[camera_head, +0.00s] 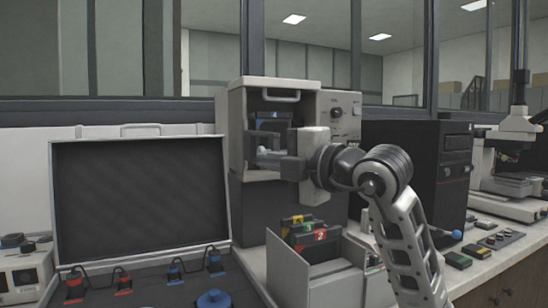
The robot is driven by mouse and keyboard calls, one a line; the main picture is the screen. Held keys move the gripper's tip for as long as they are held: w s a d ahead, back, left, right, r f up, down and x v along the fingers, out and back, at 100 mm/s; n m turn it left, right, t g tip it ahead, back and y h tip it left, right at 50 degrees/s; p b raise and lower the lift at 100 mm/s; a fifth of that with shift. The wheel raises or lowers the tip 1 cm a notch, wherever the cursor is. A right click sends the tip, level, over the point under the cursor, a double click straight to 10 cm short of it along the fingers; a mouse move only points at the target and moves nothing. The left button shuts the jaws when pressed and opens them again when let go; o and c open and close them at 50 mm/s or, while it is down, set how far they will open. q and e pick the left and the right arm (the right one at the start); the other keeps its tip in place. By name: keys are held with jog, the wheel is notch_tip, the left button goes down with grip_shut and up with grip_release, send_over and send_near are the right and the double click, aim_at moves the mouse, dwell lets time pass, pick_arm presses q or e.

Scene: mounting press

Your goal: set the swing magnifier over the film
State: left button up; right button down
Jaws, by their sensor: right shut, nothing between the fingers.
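The press (237,115) is a pale box with an open front in the middle of the view. A dark part with a blue patch (283,115) shows inside the opening; I cannot tell whether it is the magnifier or the film. My right gripper (268,157) reaches in from the right, with its fingers at the lower part of the opening. It is shut and empty. The gripper and wrist hide much of the lower right of the opening. I cannot make out the magnifier or the film with certainty. My left gripper is out of view.
A grey open box (315,278) with coloured blocks (307,233) stands in front of the press. A black cabinet (425,160) stands to the right, a microscope-like instrument (515,185) beyond it. An open case with a dark lid (140,195) fills the left.

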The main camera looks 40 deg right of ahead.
pick_arm(q)
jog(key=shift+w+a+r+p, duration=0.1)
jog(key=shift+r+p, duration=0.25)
jog(key=shift+p, duration=0.6)
pick_arm(e)
jog(key=w+d, duration=0.2)
jog(key=w, duration=0.5)
jog(key=shift+d, duration=0.35)
jog(key=shift+s, duration=0.1)
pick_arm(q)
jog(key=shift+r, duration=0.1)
